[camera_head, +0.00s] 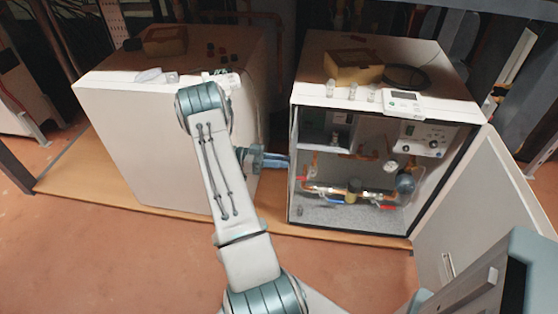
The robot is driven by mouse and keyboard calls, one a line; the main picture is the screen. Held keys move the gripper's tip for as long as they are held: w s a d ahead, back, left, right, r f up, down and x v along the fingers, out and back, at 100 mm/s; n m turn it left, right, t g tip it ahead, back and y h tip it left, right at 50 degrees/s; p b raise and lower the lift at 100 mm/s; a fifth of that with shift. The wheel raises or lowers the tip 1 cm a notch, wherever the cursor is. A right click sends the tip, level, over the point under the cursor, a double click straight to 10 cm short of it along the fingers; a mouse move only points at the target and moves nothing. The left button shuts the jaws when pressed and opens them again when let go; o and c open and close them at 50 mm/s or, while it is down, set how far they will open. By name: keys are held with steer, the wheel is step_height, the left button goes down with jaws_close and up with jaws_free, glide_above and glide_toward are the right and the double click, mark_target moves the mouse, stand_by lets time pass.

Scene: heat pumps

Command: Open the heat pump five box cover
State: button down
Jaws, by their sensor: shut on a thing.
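Two white heat pump boxes stand side by side; no number can be read on either. The right box (375,225) has an open front showing pipes, valves and a control panel. A white cover panel (480,210) stands swung out at its right side. The left box (150,140) has its front closed. My gripper (286,161) is between the two boxes, its tips at the left front edge of the right box. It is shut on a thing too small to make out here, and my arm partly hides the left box.
A yellow box (353,68), small bottles (353,91), a white display unit (403,102) and a dark coil (407,77) lie on the right box. Another yellow box (166,40) is on the left one. A wooden base (330,235) runs under both. Red floor in front is free.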

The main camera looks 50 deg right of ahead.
steer(key=shift+f, duration=0.1)
steer(key=c, duration=1.2)
jaws_free()
steer(key=shift+c, duration=0.2)
steer(key=v, duration=1.3)
steer(key=shift+w+a, duration=0.2)
steer(key=shift+w, duration=0.1)
